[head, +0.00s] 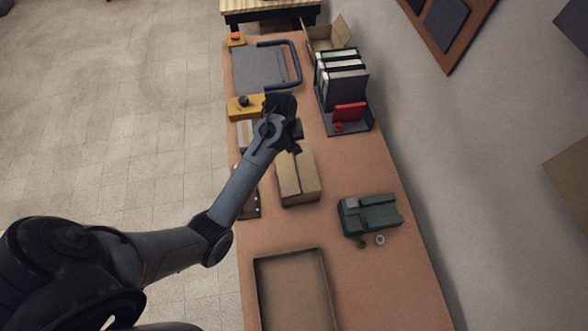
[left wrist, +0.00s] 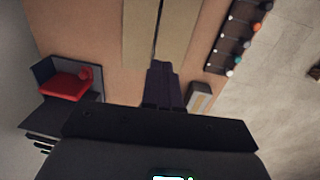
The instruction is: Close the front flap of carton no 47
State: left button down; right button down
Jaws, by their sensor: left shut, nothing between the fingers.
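A brown cardboard carton (head: 299,180) stands mid-table, with a seam running along its top; no number is readable on it. In the left wrist view its top panels (left wrist: 182,32) lie on both sides of a dark seam. My left gripper (head: 295,146) is at the carton's far end in the head view, pointing down. In the left wrist view its fingers (left wrist: 162,82) are shut together, empty, near the end of the seam. I cannot tell whether they touch the carton. The carton's far end is partly hidden by the gripper. My right gripper is not in view.
An open carton (head: 318,37) stands at the table's far end, beside several binders (head: 341,72). A red item (head: 349,112) sits on a dark stand. A green device (head: 369,214) is right of the carton, and a shallow brown tray (head: 259,283) is nearer.

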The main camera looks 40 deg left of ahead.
aim_at(294, 169)
pick_arm(q)
jog(key=f, duration=0.9)
jog(key=w+d+f, duration=0.1)
jog(key=f, duration=0.4)
jog(key=shift+p, duration=0.35)
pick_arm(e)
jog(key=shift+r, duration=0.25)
pick_arm(q)
jog(key=shift+a, duration=0.15)
